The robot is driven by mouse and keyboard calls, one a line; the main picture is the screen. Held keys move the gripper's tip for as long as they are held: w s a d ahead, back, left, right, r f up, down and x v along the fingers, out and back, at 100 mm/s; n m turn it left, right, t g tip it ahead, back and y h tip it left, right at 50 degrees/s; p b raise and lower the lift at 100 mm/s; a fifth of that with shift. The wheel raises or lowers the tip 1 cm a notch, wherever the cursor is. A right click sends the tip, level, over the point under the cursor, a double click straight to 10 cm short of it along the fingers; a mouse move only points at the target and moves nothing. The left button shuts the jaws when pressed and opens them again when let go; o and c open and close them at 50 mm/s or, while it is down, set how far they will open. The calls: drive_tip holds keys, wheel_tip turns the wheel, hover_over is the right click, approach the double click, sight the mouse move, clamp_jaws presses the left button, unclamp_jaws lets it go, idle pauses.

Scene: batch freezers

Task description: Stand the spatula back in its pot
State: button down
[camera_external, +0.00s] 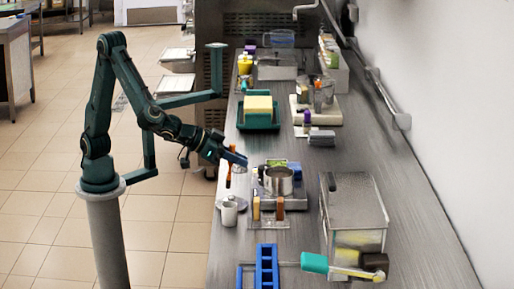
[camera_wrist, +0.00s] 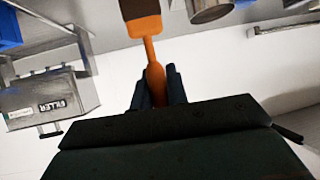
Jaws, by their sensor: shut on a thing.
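My gripper (camera_external: 236,157) is over the near left part of the steel bench, and its jaws are shut on an orange spatula. The spatula (camera_external: 229,178) hangs below the jaws in the external view, partly hidden. In the wrist view my gripper (camera_wrist: 160,82) grips the orange handle, and the spatula (camera_wrist: 150,45) extends away to a wide orange end with a brown part. A small pale pot (camera_external: 229,213) stands upright near the bench's left edge, below and apart from the spatula. A wider steel pot (camera_external: 279,180) stands to the right; which one is the spatula's pot is unclear.
Upright brown and tan blocks (camera_external: 267,208) stand just right of the pale pot. A large metal bin (camera_external: 354,213), a blue rack (camera_external: 266,267) and a turquoise-handled tool (camera_external: 314,263) lie nearer the camera. A green tray (camera_external: 258,122) is farther back. The bench's right strip is clear.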

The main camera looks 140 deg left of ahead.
drive_tip(key=shift+f, duration=2.25)
drive_tip(key=shift+f, duration=2.95)
drive_tip(key=c, duration=0.8)
unclamp_jaws()
drive_tip(key=shift+c, duration=0.2)
drive_tip(key=shift+r, duration=0.15)
wheel_tip(320, 180, up, 7)
idle(0.7)
